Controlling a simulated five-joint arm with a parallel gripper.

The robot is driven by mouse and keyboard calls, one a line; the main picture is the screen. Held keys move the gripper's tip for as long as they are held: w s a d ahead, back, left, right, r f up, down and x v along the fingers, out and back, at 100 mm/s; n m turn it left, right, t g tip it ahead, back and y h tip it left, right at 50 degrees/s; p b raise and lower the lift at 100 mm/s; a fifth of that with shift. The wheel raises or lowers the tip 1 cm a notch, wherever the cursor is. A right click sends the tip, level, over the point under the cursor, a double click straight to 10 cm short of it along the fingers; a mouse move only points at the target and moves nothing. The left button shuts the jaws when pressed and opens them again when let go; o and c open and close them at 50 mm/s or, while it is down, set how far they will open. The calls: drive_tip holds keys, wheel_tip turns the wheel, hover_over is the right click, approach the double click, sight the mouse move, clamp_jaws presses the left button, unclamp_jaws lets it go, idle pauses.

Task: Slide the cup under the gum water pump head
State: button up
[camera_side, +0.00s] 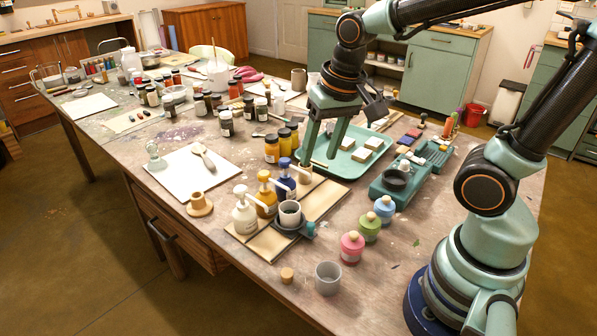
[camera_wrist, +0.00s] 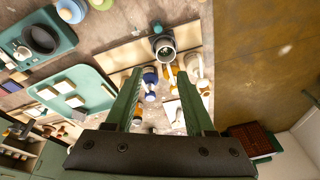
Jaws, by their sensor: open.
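A grey cup (camera_side: 290,210) stands upright in a dark holder with a teal knob (camera_side: 310,229), on the wooden board (camera_side: 262,243). The cup also shows in the wrist view (camera_wrist: 164,47). White (camera_side: 245,217), yellow (camera_side: 266,200) and blue (camera_side: 286,184) pump bottles stand in a row on the board behind the cup. Their labels are too small to read, so I cannot tell which holds gum water. My gripper (camera_side: 319,163) is open and empty, above and behind the blue bottle. In the wrist view its fingers (camera_wrist: 159,77) spread below the cup.
A teal tray (camera_side: 352,176) with pale blocks lies behind the board, near my gripper. Pink (camera_side: 351,248), green (camera_side: 370,227) and blue (camera_side: 385,208) jars stand to the right. Another grey cup (camera_side: 328,278) stands near the table's front edge.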

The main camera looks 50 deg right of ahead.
sight(311, 224)
drive_tip(key=f+m+g, duration=0.1)
drive_tip(key=f, duration=0.4)
drive_tip(key=f+m+g, duration=0.1)
drive_tip(key=f+m, duration=0.1)
drive_tip(key=f, duration=0.4)
drive_tip(key=w+f+m, duration=0.1)
drive_tip(key=f, duration=0.5)
drive_tip(key=shift+a+f+g, duration=0.1)
drive_tip(key=shift+a+g, duration=0.25)
drive_tip(key=shift+g, duration=0.05)
clamp_jaws()
idle(0.8)
